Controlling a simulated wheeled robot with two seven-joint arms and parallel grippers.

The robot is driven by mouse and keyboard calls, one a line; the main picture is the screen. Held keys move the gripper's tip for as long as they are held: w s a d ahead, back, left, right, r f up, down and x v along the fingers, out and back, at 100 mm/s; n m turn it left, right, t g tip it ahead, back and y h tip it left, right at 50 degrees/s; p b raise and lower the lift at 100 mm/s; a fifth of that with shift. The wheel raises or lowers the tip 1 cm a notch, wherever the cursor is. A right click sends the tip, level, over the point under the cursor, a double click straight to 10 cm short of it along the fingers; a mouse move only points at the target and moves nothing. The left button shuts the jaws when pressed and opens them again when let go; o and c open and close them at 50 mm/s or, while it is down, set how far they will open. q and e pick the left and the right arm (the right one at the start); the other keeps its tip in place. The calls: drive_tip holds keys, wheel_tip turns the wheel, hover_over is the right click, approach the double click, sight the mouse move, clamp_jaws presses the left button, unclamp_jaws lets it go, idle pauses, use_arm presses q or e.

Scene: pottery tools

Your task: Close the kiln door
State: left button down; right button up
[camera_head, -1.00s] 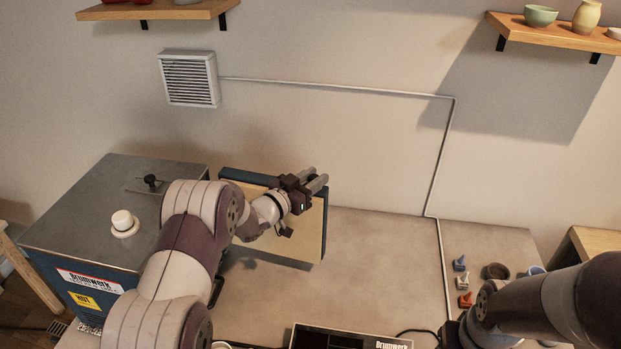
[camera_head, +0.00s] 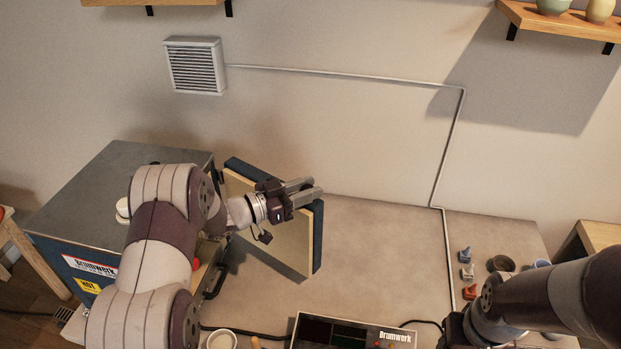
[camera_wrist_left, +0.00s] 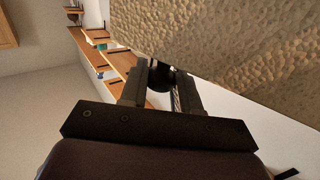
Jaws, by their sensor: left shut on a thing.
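The kiln (camera_head: 90,205) stands at the left, a box with a grey top and blue sides. Its door (camera_head: 290,240) stands open to the kiln's right, with tan lining and a blue outer shell. My left gripper (camera_head: 308,188) is at the door's upper edge near its free end. In the left wrist view, its fingers (camera_wrist_left: 160,82) are closed around a small dark rounded part beside the rough lining (camera_wrist_left: 225,45). The kiln opening is hidden behind my left arm.
A control box (camera_head: 350,333) and a white cup (camera_head: 221,340) are at the table's front. Small coloured pieces (camera_head: 466,272) and a dark bowl (camera_head: 501,264) lie at the right. A shelf (camera_head: 560,22) hangs above.

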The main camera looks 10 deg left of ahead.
use_arm(q)
drive_tip(key=s+a+m+g+h, duration=0.3)
drive_tip(key=s+g, duration=0.2)
drive_tip(key=s, duration=0.2)
drive_tip(key=shift+s+a+m+b, duration=0.15)
drive_tip(key=shift+s+m+b, duration=0.25)
use_arm(e)
drive_tip(key=shift+w+d+f, duration=0.1)
drive_tip(key=shift+f, duration=0.35)
use_arm(q)
drive_tip(key=shift+f, duration=0.15)
drive_tip(key=c, duration=1)
unclamp_jaws()
drive_tip(key=shift+o, duration=0.7)
drive_tip(key=shift+s+d+r, duration=0.3)
drive_tip(key=shift+s+d, duration=0.05)
drive_tip(key=shift+w+a, duration=0.2)
use_arm(e)
drive_tip(key=shift+s+d, duration=0.25)
drive_tip(key=shift+d, duration=0.05)
